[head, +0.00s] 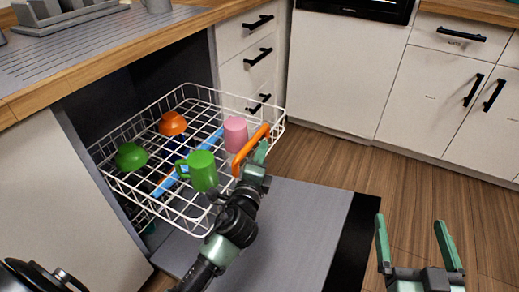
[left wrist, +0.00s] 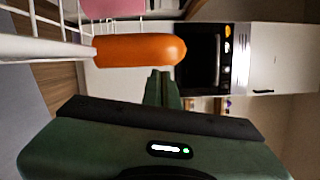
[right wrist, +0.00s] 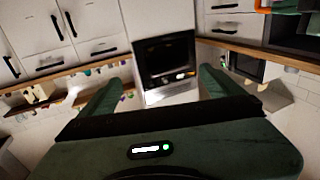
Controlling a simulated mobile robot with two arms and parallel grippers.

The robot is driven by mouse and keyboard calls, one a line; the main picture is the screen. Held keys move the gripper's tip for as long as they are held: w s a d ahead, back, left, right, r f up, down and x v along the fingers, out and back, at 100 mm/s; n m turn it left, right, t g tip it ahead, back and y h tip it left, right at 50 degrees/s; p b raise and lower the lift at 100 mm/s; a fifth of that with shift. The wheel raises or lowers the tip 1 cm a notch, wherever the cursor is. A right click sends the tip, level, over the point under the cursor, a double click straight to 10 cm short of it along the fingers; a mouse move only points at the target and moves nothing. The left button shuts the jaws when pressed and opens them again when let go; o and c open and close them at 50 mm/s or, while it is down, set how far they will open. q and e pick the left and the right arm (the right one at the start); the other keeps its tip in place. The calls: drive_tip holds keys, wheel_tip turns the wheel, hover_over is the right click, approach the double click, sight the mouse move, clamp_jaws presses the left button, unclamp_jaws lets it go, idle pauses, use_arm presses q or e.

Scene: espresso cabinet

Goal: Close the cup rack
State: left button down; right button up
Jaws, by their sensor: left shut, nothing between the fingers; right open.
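The white wire cup rack (head: 140,193) is pulled out of the cabinet over the lowered grey door (head: 290,225). It carries a green mug (head: 203,171), a pink cup (head: 236,134), an orange cup (head: 172,123) and a green bowl (head: 131,157). An orange handle (head: 251,150) is at the rack's front edge; it shows close in the left wrist view (left wrist: 140,49). My left gripper (head: 261,151) is shut and empty right beside the handle; I cannot tell if they touch. My right gripper (head: 412,235) is open and empty, right of the door, over the floor.
The door's dark edge (head: 355,245) lies between my two grippers. White cabinets with black handles (head: 345,75) line the back. The wooden floor (head: 350,170) is clear on the right. A wooden counter (head: 110,50) runs above the rack opening.

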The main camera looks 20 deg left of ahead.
use_arm(q)
drive_tip(key=shift+a+r, duration=0.1)
drive_tip(key=shift+a, duration=0.2)
use_arm(e)
drive_tip(key=s+d+f+g+h+p, duration=0.1)
drive_tip(key=s+d+f+g, duration=0.15)
drive_tip(key=f, duration=0.35)
drive_tip(key=s+d+f+g+h+p, duration=0.1)
drive_tip(key=s+f+g+p, duration=0.1)
drive_tip(key=f+g, duration=0.25)
use_arm(q)
drive_tip(key=w+a+b, duration=0.2)
drive_tip(key=a, duration=3.1)
drive_tip(key=shift+w+a, duration=0.35)
use_arm(e)
drive_tip(key=w+a+r+t+y, duration=0.1)
drive_tip(key=w+a+r+t, duration=0.1)
drive_tip(key=w+r+t, duration=0.1)
drive_tip(key=shift+w+a+r+t, duration=0.25)
drive_tip(key=shift+r+t, duration=0.35)
drive_tip(key=shift+r, duration=0.55)
